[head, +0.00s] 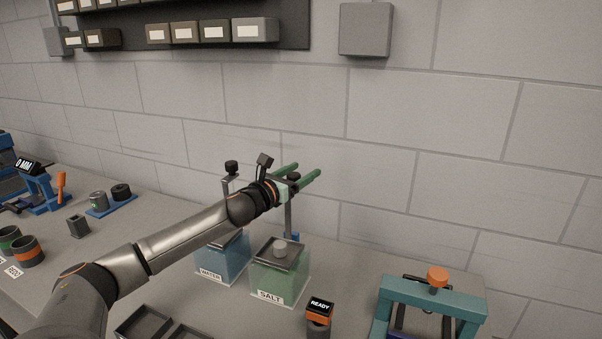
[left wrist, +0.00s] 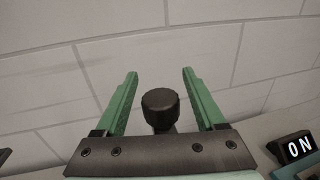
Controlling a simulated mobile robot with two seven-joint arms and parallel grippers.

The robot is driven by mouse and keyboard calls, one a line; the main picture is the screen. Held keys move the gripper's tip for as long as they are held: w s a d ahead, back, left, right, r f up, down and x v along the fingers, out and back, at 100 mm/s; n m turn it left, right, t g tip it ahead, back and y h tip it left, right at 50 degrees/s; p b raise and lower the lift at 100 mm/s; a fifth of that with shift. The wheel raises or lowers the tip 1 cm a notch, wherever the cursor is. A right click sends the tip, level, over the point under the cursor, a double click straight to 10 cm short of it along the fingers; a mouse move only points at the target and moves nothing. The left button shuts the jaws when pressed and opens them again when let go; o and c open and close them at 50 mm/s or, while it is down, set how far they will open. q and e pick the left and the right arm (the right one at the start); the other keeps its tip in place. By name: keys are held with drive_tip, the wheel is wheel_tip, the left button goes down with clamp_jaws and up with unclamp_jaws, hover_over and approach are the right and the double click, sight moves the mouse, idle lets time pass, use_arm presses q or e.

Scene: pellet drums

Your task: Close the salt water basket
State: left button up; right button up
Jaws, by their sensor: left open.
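The green see-through salt tank (head: 279,282), labelled SALT, stands on the counter beside the wall. A dark frame with a pale grey round piece (head: 280,248) is at its top; I cannot tell whether this is the basket or its lid. A grey post (head: 288,215) rises behind it with a black knob (head: 294,178) near its top. My left gripper (head: 307,171) is at knob height with its green fingers spread. In the left wrist view a black knob (left wrist: 160,108) shows between the open fingers, apart from both. My right gripper is out of view.
The blue water tank (head: 221,262) stands left of the salt tank, with its own knobbed post (head: 231,169). Dark trays (head: 143,325) lie in front. The wall is close behind.

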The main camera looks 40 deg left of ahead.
use_arm(q)
drive_tip(key=shift+s+f, duration=0.1)
drive_tip(key=shift+f, duration=0.05)
drive_tip(key=shift+s+f+b, duration=0.15)
drive_tip(key=shift+s+b, duration=0.3)
drive_tip(key=shift+s, duration=0.1)
drive_tip(key=shift+s+d+b, duration=0.2)
drive_tip(key=shift+s+b, duration=0.75)
drive_tip(key=shift+s, duration=0.8)
drive_tip(key=s+p, duration=0.2)
drive_tip(key=s, duration=0.5)
drive_tip(key=shift+s+d+r, duration=0.25)
drive_tip(key=shift+s+d, duration=0.05)
drive_tip(key=shift+s, duration=0.05)
